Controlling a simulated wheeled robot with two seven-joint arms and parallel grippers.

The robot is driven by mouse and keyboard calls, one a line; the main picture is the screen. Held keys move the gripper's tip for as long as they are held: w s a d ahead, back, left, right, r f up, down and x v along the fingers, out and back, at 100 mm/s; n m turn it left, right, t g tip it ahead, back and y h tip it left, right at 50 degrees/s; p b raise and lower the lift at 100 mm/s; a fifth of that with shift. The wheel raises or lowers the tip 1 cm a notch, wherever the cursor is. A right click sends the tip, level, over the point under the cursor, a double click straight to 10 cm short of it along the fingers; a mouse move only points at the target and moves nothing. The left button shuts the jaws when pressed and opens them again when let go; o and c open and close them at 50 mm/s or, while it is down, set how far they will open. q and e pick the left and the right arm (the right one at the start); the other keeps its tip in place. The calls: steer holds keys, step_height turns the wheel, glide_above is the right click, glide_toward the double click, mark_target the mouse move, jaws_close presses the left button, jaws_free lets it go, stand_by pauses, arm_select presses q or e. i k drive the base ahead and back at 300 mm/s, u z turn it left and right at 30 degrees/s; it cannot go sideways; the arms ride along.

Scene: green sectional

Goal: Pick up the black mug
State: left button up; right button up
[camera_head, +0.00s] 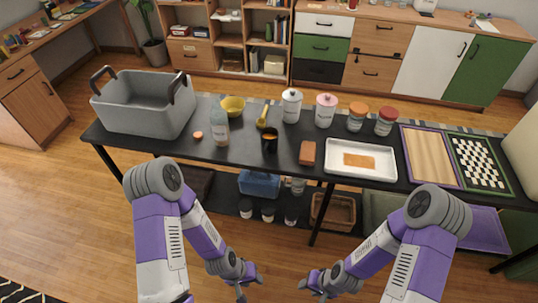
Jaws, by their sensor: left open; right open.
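The black mug (269,144) stands upright on the dark table, near its front edge and about mid-length. My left gripper (248,288) is open and empty, low in front of the table and well short of the mug. My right gripper (312,285) is open and empty, also low in front of the table, a little right of the left one.
A grey basket (135,116) stands left, a white tray (385,172) right. The table's front edge (240,167) lies between grippers and mug.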

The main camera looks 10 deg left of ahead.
mark_target(270, 136)
steer(key=z, duration=0.75)
steer(key=i, duration=0.65)
steer(key=u, duration=0.95)
